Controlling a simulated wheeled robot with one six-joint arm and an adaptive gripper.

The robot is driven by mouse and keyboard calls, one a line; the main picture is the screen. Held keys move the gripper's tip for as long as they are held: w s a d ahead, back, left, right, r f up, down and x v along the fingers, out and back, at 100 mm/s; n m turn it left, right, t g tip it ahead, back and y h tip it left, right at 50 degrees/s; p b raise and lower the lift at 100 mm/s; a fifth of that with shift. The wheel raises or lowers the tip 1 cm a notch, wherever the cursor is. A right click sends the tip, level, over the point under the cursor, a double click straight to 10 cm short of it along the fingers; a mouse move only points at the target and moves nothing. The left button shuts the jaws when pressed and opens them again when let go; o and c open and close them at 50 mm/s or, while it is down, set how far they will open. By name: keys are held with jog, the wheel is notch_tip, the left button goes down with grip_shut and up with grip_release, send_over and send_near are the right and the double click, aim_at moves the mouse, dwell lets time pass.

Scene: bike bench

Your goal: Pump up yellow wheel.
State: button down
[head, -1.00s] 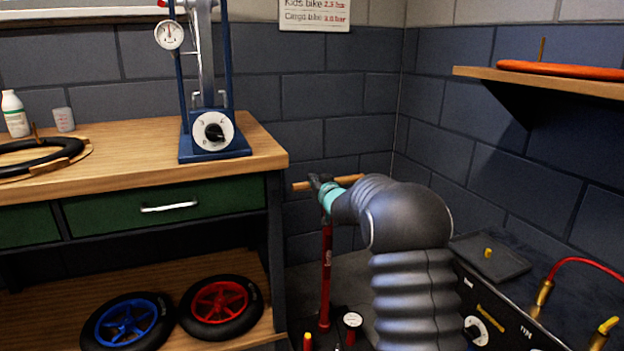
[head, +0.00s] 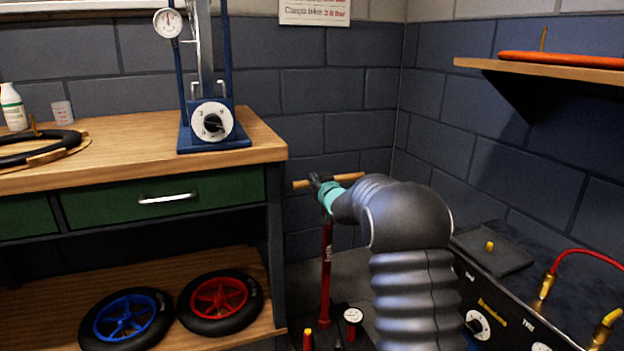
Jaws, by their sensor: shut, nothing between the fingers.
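A red floor pump (head: 327,275) stands on the floor in the middle of the head view, to the right of the workbench. Its wooden crossbar handle (head: 348,177) is at the top, and a round white gauge (head: 353,316) shows near its base. My gripper (head: 316,184) is at the handle's middle, shut, with nothing between its fingers. Whether it touches the handle is hard to tell. I see no yellow wheel in this view. A blue-rimmed wheel (head: 125,318) and a red-rimmed wheel (head: 219,302) lie on the bench's lower shelf.
The wooden workbench (head: 262,146) on the left carries a blue stand (head: 205,140) with a dial, a black tyre (head: 45,146) and a white bottle (head: 13,107). A wall shelf (head: 560,70) holds an orange ring (head: 565,60). A red hose (head: 590,257) arches at the right.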

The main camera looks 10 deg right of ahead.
jog(key=s+d+r, duration=0.2)
jog(key=s+r, duration=0.2)
jog(key=s, duration=0.6)
jog(key=s+d+f+m+g+h, duration=0.1)
jog(key=s+d+f+g+h, duration=0.1)
jog(key=f, duration=0.3)
jog(key=s+d+f+g+h, duration=0.2)
jog(key=s+d+f+g, duration=0.1)
jog(key=f, duration=0.3)
jog(key=s+f+m+g, duration=0.1)
jog(key=s+f+g, duration=0.15)
jog(key=s, duration=0.55)
jog(key=s+a+r+g, duration=0.1)
jog(key=s+a+r, duration=0.1)
jog(key=s, duration=1)
jog(key=s+a+r+g, duration=0.1)
jog(key=s+a+r, duration=0.1)
jog(key=s, duration=1)
jog(key=s+a+r+g+p, duration=0.1)
jog(key=s+a+r+g, duration=0.1)
jog(key=s, duration=1)
jog(key=shift+a+r+y, duration=0.3)
jog(key=shift+a+r, duration=0.2)
jog(key=shift+r, duration=0.1)
jog(key=shift+s, duration=0.15)
